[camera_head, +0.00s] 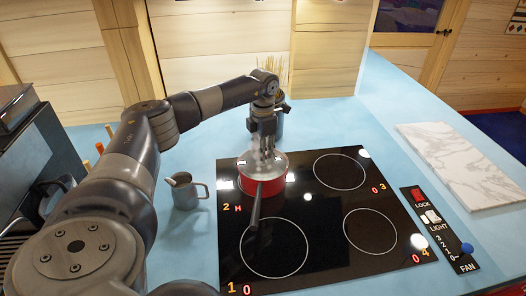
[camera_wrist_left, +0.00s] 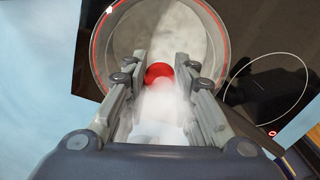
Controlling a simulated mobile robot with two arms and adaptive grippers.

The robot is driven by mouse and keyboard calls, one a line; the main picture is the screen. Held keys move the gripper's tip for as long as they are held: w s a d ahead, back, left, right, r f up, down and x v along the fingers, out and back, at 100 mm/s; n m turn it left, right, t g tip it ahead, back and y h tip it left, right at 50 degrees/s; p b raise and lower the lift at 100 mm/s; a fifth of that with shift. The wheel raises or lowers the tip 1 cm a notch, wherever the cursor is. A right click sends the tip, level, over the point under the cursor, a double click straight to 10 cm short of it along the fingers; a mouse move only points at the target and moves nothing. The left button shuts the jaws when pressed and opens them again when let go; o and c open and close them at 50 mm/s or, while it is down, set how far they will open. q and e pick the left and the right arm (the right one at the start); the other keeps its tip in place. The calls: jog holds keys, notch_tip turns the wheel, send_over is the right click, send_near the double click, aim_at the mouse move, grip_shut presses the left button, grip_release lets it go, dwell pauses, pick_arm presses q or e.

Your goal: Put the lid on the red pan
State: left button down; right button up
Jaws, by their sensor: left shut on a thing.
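The red pan (camera_head: 262,185) stands on the back left ring of the black cooktop, its dark handle pointing toward the front. The round lid (camera_head: 277,161) is level over the pan's top, roughly centred; I cannot tell whether it rests fully on the rim. My left gripper (camera_head: 265,156) comes down from above and is shut on the lid's knob. In the left wrist view the red knob (camera_wrist_left: 158,73) sits between the fingertips, with the lid (camera_wrist_left: 190,35) around it and a red rim outside. White haze hides part of the lid. My right gripper is out of view.
The cooktop (camera_head: 310,230) has three free rings. A grey mug (camera_head: 186,192) with something in it stands left of it. A control panel (camera_head: 438,228) and a marble board (camera_head: 470,160) lie to the right.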

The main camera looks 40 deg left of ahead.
pick_arm(q)
jog(key=c, duration=1.2)
grip_release()
jog(key=shift+c, duration=0.2)
jog(key=o, duration=0.5)
jog(key=shift+r, duration=0.1)
jog(key=shift+r+p, duration=2.85)
jog(key=shift+r, duration=0.65)
